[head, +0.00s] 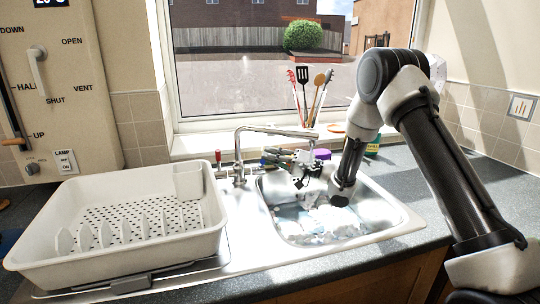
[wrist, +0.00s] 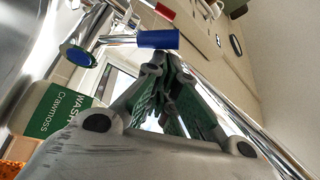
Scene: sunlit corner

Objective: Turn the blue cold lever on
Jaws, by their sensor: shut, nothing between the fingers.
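The blue cold lever (wrist: 158,39) shows in the wrist view as a blue sleeve on a chrome bar, just beyond my fingertips. My gripper (wrist: 156,68) is shut and empty. Its tips are close to the blue sleeve; I cannot tell whether they touch it. In the head view my gripper (head: 301,180) hangs over the left part of the sink, to the right of the chrome tap (head: 240,158). The red lever (head: 218,156) stands upright at the tap's left, and its red sleeve also shows in the wrist view (wrist: 165,11). I cannot make out the blue lever in the head view.
A white dish rack (head: 140,255) stands on the drainer to the left. The metal sink (head: 395,215) lies below my gripper. A bottle with a green label (wrist: 50,115) is at the left in the wrist view. Utensils (head: 308,100) stand on the sill behind.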

